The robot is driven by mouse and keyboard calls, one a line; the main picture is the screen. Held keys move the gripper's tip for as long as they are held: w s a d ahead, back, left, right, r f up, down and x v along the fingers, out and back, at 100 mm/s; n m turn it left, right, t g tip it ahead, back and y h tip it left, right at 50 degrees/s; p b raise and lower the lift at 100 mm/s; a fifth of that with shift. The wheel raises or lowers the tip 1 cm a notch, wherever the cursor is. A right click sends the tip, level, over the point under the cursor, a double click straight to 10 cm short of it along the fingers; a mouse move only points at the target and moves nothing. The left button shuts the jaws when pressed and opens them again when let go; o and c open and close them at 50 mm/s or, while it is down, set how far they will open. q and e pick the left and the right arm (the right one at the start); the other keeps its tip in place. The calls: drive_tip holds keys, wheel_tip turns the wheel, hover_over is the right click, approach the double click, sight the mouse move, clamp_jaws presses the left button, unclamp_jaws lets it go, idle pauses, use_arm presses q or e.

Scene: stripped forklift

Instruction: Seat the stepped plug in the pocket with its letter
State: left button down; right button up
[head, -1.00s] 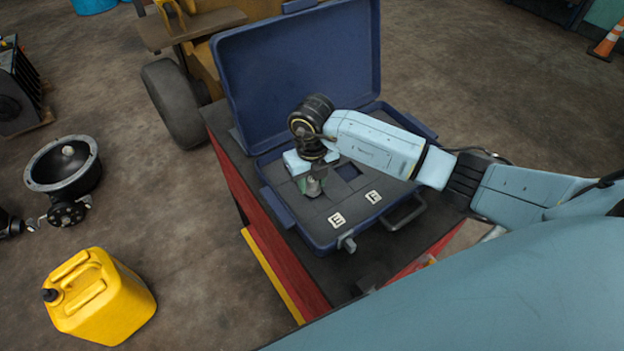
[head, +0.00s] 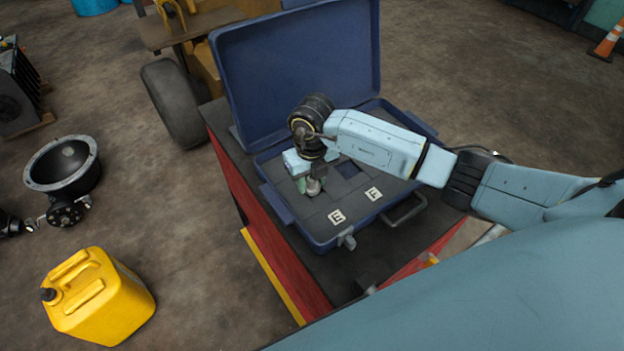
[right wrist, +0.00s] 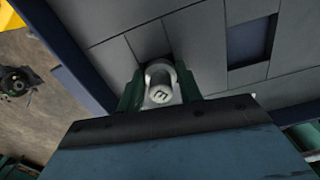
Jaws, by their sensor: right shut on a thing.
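My right gripper (head: 314,188) is shut on the stepped plug (right wrist: 160,82), a light grey round piece with a letter that looks like an E turned on its side. It points down at the grey insert (head: 320,208) of the open blue case. The plug is just at the insert's surface, behind the E label (head: 337,217). Whether its lower end is inside a pocket is hidden. An empty dark square pocket (head: 349,169) lies to the right, behind the F label (head: 373,194); an empty pocket also shows in the right wrist view (right wrist: 250,42). My left gripper is not in view.
The case's raised blue lid (head: 298,65) stands behind my right gripper. The case rests on a dark-topped red cabinet (head: 265,235). A yellow canister (head: 98,297) and a round metal housing (head: 62,168) are on the floor to the left.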

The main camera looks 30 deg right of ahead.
drive_tip(key=o, duration=1.1)
drive_tip(key=shift+s+a+f, duration=0.15)
drive_tip(key=shift+s+f, duration=0.1)
drive_tip(key=shift+f, duration=0.3)
drive_tip(key=shift+d, duration=0.2)
drive_tip(key=shift+r, duration=0.1)
drive_tip(key=shift+w+r, duration=0.1)
drive_tip(key=shift+r, duration=0.2)
wheel_tip(320, 180, up, 14)
drive_tip(key=shift+a+f, duration=0.15)
drive_tip(key=shift+a, duration=0.25)
drive_tip(key=shift+f, duration=0.1)
